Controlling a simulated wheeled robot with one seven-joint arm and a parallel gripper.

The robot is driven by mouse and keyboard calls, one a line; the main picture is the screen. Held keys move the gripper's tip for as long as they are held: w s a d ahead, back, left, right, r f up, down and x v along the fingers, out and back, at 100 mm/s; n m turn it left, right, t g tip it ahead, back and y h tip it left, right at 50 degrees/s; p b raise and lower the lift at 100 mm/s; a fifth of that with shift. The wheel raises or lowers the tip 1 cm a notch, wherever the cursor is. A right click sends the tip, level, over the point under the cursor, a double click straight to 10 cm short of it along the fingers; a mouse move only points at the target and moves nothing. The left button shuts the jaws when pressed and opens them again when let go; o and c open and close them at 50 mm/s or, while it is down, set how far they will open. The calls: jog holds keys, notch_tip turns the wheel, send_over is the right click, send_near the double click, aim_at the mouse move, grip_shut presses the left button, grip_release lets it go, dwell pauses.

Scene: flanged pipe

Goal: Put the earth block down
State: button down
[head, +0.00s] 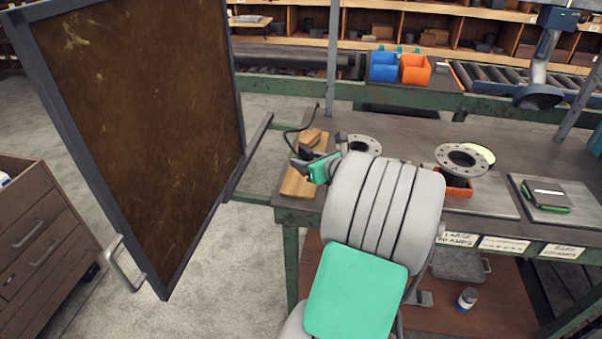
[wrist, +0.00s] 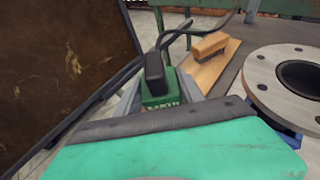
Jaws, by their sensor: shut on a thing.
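The earth block (wrist: 160,101) is a green block with a label partly reading EARTH. A black upright piece and a dark cable are on it. My gripper (wrist: 158,92) is shut on it, with a grey finger at each side in the wrist view. In the head view the green earth block (head: 320,168) is at the left end of the bench, by a wooden board (head: 296,185). My arm hides much of the gripper there. The block's underside is hidden, so I cannot tell whether it touches the board.
A wooden-handled brush (wrist: 208,46) lies on the board. A grey flange (wrist: 290,72) is close on the right. Another flange (head: 464,158) sits on an orange-red support farther right. A large brown framed panel (head: 140,120) stands left of the bench (head: 410,135).

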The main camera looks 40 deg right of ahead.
aim_at(301, 182)
jog(key=w+f, duration=0.2)
jog(key=f, duration=0.1)
jog(key=shift+w+d, duration=0.3)
jog(key=shift+w, duration=0.05)
jog(key=shift+w+d+f, duration=0.1)
jog(key=shift+w+f, duration=0.05)
jog(key=shift+f, duration=0.8)
jog(key=shift+w+f, duration=0.15)
jog(key=shift+f, duration=0.8)
jog(key=shift+f, duration=0.1)
jog(key=c, duration=0.7)
grip_release()
jog(key=shift+f, duration=0.15)
